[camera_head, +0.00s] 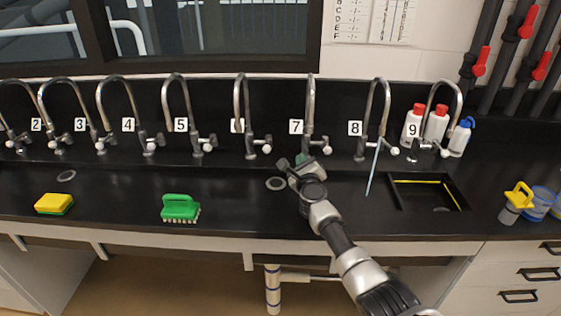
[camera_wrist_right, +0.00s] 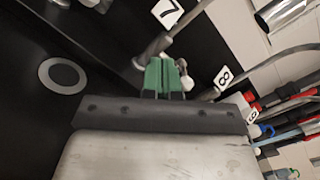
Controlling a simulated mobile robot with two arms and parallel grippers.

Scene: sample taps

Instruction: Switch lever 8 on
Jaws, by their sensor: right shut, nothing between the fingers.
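Tap 8 (camera_head: 371,112) stands at the back of the black counter, right of its number 8 label (camera_head: 355,128). Its white-tipped lever (camera_head: 393,151) sticks out low on the right side. A thin light-blue streak (camera_head: 373,170) slants down in front of tap 8; I cannot tell whether it is water or a rod. My right gripper (camera_head: 301,161) is shut and empty, low in front of tap 7, left of tap 8. In the right wrist view its green fingers (camera_wrist_right: 163,77) are together beside a white lever knob, and label 8 (camera_wrist_right: 223,77) is to their right. My left gripper is out of view.
Tap 7 (camera_head: 310,112) is right behind my gripper. Tap 9 and white bottles (camera_head: 437,124) with red caps stand right of tap 8. A sink (camera_head: 396,198) opens at the right. A green brush (camera_head: 180,207) and a yellow sponge (camera_head: 54,203) lie on the left counter.

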